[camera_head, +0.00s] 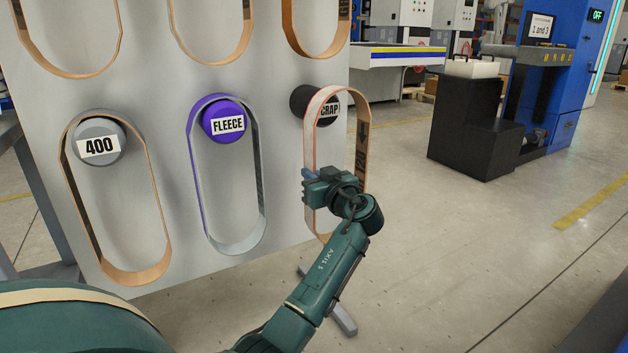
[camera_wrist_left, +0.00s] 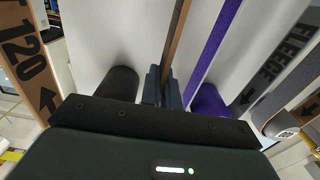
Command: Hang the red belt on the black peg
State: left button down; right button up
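The red belt (camera_head: 364,140) is an upright loop with thin red lines along its pale outer face and a brown inside. My left gripper (camera_head: 307,176) is shut on its left strand, about halfway down. The belt is in front of the black peg (camera_head: 298,101). Its left strand crosses the peg and hides part of the SCRAP label, with the rest showing through the loop. In the left wrist view the fingers (camera_wrist_left: 163,88) pinch the strand (camera_wrist_left: 176,42), and the black peg (camera_wrist_left: 120,84) is left of them. I cannot tell whether the peg tip enters the loop. My right gripper is not in view.
The pale board (camera_head: 165,90) carries a purple FLEECE peg (camera_head: 211,107) with a belt (camera_head: 196,185) close on the left, and a grey 400 peg (camera_head: 97,128) with a belt. More belts hang above. Open floor (camera_head: 450,260) lies to the right.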

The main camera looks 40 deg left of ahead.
pick_arm(q)
jog(key=shift+w+a+b, duration=0.25)
jog(key=shift+a+b, duration=0.1)
jog(key=shift+a, duration=0.3)
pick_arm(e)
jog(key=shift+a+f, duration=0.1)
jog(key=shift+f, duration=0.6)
pick_arm(q)
jog(key=shift+a, duration=0.15)
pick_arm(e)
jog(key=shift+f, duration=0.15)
